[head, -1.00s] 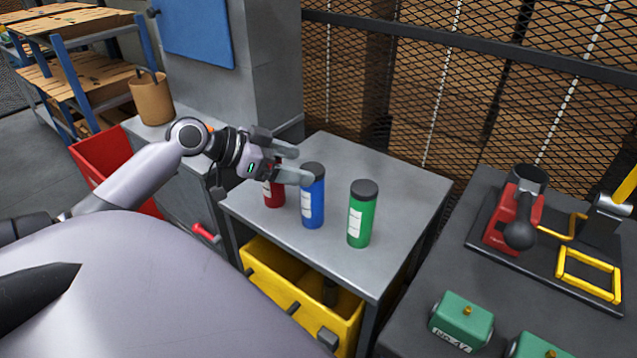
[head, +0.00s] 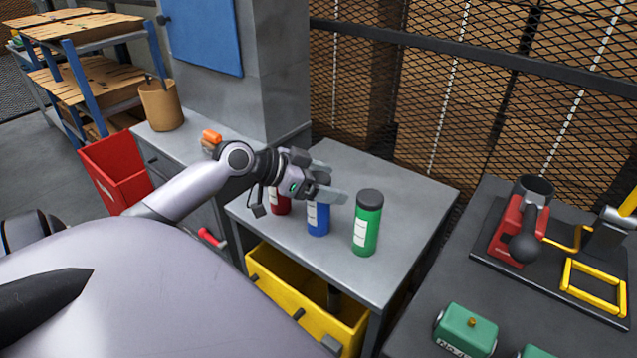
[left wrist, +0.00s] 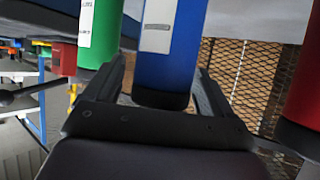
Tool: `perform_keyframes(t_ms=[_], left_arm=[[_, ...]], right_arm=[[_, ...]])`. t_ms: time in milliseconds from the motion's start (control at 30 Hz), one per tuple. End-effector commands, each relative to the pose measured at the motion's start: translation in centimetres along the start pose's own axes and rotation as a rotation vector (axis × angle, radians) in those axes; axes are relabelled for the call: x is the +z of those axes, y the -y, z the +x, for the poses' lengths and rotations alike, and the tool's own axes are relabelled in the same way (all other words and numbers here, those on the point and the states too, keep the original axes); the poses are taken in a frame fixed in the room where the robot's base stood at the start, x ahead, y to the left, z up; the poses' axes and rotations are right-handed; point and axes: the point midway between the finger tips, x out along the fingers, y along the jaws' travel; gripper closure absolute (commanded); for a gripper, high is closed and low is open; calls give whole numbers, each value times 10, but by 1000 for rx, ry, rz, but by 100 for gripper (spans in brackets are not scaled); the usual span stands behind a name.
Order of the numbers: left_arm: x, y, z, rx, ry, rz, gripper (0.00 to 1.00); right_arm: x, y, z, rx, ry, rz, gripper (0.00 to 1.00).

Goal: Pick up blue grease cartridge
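The blue grease cartridge (head: 318,217) stands upright on the grey metal table (head: 400,205), between the red cartridge (head: 280,202) and the green cartridge (head: 367,224). My left gripper (head: 334,183) is at the blue cartridge's top, one finger on each side of its dark cap. The left wrist view shows the blue cartridge (left wrist: 172,45) between the two spread fingers, with a gap visible on the left side; contact on the right side is unclear. The gripper partly hides the red cartridge and the blue one's cap. My right gripper is not in view.
A yellow bin (head: 300,300) sits under the table. A mesh fence (head: 480,90) stands behind it. On the right, a dark bench (head: 415,330) carries a red tool (head: 512,235) and green boxes (head: 467,328). The table's right part is clear.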

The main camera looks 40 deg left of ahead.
Motion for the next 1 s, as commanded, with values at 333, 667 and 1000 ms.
perform_keyframes(t_ms=[333, 667, 1000], left_arm=[[-2, 0, -1, -1, -4, 2, 100], [-7, 0, -3, -1, -5, 4, 100], [-57, 1, -31, -4, -7, 11, 100]], right_arm=[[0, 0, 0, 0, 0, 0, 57], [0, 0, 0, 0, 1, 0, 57], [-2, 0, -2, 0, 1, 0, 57]])
